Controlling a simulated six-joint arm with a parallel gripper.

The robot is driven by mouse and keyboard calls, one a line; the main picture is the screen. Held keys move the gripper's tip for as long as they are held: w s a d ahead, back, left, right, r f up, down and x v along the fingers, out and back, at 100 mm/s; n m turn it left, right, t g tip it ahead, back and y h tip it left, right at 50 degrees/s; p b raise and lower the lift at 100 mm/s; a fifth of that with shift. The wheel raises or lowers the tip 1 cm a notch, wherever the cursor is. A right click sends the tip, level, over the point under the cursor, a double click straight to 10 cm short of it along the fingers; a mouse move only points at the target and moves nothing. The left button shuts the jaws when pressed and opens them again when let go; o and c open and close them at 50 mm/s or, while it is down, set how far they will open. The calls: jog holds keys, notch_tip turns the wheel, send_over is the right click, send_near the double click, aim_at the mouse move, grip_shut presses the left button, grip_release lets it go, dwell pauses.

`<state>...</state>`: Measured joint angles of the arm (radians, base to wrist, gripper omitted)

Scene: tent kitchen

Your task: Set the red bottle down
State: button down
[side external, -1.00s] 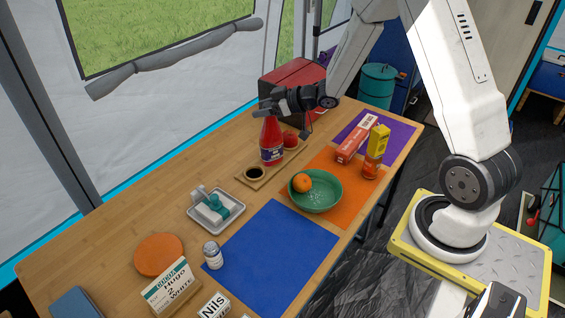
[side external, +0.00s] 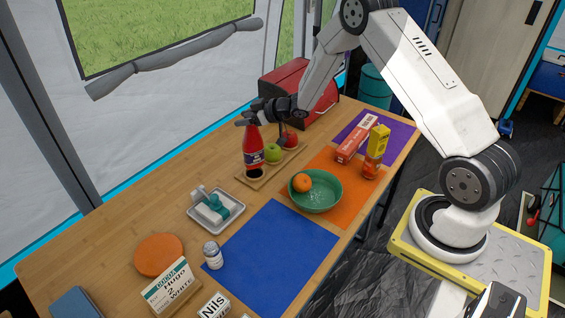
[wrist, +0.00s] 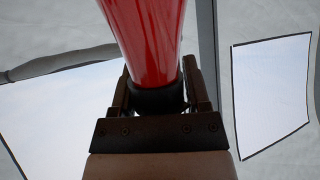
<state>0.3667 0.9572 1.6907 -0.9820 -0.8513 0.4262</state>
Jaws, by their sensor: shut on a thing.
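The red bottle (side external: 253,150) is upright over the near left end of a wooden board (side external: 249,184). Its base is over or in a dark round spot on the board, which it mostly hides. I cannot tell whether it rests there or hangs just above. My gripper (side external: 249,119) is shut on the top of the bottle. In the wrist view the red bottle (wrist: 148,35) stands out from between the jaws of my gripper (wrist: 156,92), which hide its end.
A green apple (side external: 272,153) and a red apple (side external: 290,139) sit on the board right of the bottle. A white tray (side external: 212,223) lies nearer. A green bowl (side external: 325,204) with an orange (side external: 302,183) is to the right. A red box (side external: 300,92) stands behind.

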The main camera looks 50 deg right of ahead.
jog(key=shift+w+f, duration=0.25)
jog(key=shift+f, duration=1.75)
jog(key=shift+c, duration=0.3)
grip_release()
jog(key=shift+r, duration=0.15)
jog(key=shift+s+d+r, duration=0.2)
jog(key=shift+s+d, duration=0.05)
jog(key=shift+s, duration=0.1)
jog(key=v, duration=1.1)
